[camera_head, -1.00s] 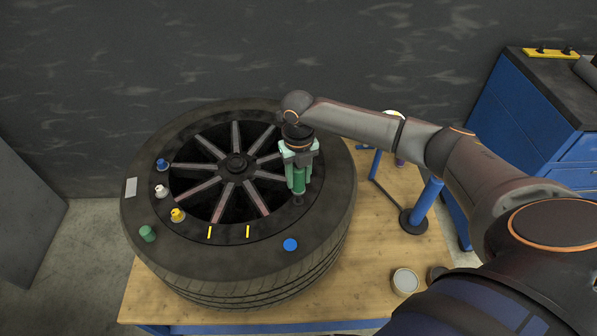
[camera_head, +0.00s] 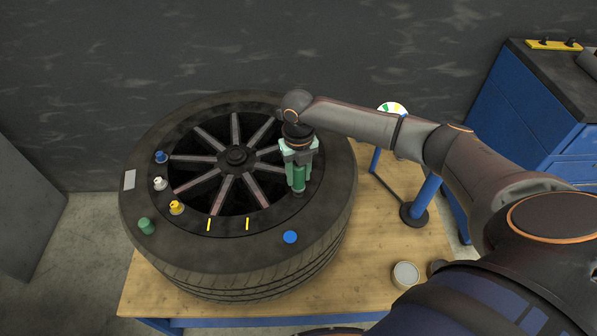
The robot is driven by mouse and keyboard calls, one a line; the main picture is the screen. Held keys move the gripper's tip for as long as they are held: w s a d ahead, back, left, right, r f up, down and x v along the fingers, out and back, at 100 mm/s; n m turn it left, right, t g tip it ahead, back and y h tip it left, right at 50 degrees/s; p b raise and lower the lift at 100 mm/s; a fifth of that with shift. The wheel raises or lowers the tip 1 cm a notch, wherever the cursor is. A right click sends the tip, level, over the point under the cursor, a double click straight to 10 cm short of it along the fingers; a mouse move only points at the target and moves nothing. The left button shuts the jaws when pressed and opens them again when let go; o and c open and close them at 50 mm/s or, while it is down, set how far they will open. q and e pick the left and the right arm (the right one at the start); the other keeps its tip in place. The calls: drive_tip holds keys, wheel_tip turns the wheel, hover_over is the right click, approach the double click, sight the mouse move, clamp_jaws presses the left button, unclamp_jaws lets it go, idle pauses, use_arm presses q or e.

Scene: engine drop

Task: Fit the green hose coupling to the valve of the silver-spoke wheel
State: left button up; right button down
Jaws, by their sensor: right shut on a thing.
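The silver-spoke wheel (camera_head: 200,258) lies flat on a wooden table, with its spokes facing up. My right gripper (camera_head: 299,172) is over the right side of the rim, pointing down. It is shut on the green hose coupling (camera_head: 299,178), which is upright between the fingers. The coupling's lower end is at the dark rim ring, where the valve (camera_head: 298,192) is mostly hidden under it. I cannot tell whether the coupling is fully seated on it. My left gripper is not in view.
Blue (camera_head: 161,157), white (camera_head: 160,184) and yellow (camera_head: 176,208) caps sit on the rim's left side. A green cap (camera_head: 146,226) and a blue disc (camera_head: 290,237) lie on the tyre. A blue stand (camera_head: 424,200) and a round tin (camera_head: 405,274) are to the right. A blue cabinet (camera_head: 520,130) stands beyond.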

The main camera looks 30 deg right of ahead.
drive_tip(key=shift+f+b, duration=0.5)
drive_tip(key=shift+f, duration=0.7)
drive_tip(key=shift+c, duration=1.9)
unclamp_jaws()
wheel_tip(320, 180, up, 12)
drive_tip(key=shift+r, duration=0.25)
